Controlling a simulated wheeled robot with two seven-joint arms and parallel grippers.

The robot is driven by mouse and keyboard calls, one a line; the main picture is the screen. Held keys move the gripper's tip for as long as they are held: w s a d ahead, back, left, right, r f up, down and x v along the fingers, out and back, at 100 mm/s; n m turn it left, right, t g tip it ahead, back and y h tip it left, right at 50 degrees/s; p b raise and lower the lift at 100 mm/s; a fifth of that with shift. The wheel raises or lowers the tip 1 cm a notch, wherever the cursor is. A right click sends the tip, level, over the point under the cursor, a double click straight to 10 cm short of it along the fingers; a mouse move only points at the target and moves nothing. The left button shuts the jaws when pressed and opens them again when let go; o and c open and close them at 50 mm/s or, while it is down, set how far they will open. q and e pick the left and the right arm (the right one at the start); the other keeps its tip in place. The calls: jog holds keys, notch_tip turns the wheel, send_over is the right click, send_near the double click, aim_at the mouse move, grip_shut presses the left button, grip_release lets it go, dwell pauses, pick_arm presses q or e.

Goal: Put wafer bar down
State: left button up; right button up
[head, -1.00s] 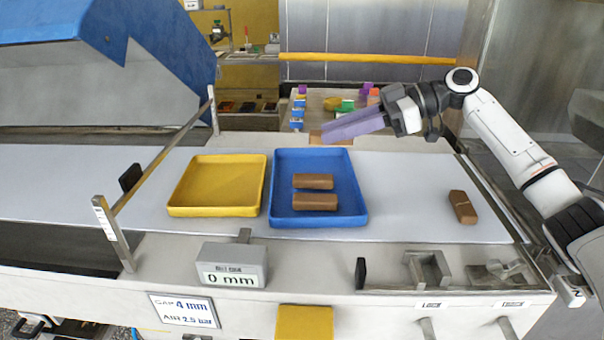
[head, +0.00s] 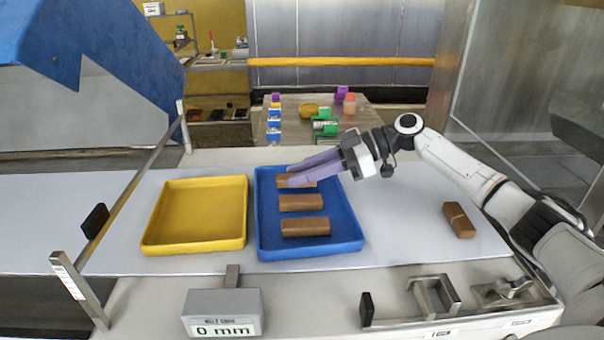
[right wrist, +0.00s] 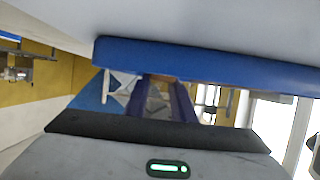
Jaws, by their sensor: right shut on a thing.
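My right gripper (head: 290,176) is inside the back part of the blue tray (head: 361,243), its purple fingers shut on a brown wafer bar (head: 281,182). The fingers partly cover this bar, and I cannot tell whether it touches the tray floor. Two more wafer bars lie in the tray in front of it, one in the middle (head: 300,203) and one nearer the front (head: 305,227). In the right wrist view the blue tray (right wrist: 210,62) spans the top, with the fingers below it. My left gripper is not in view.
A yellow tray (head: 195,247) stands empty left of the blue one. Another brown bar with a band (head: 458,220) lies alone on the white belt (head: 400,215) at right. A gauge block reading 0 mm (head: 222,312) stands in front. The belt between blue tray and lone bar is clear.

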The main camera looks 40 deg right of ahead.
jog(key=shift+f, duration=0.35)
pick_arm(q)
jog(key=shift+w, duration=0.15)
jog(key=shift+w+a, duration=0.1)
pick_arm(e)
jog(key=o, duration=0.8)
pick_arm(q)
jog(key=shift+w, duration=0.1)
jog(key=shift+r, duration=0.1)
pick_arm(e)
jog(key=shift+r, duration=0.1)
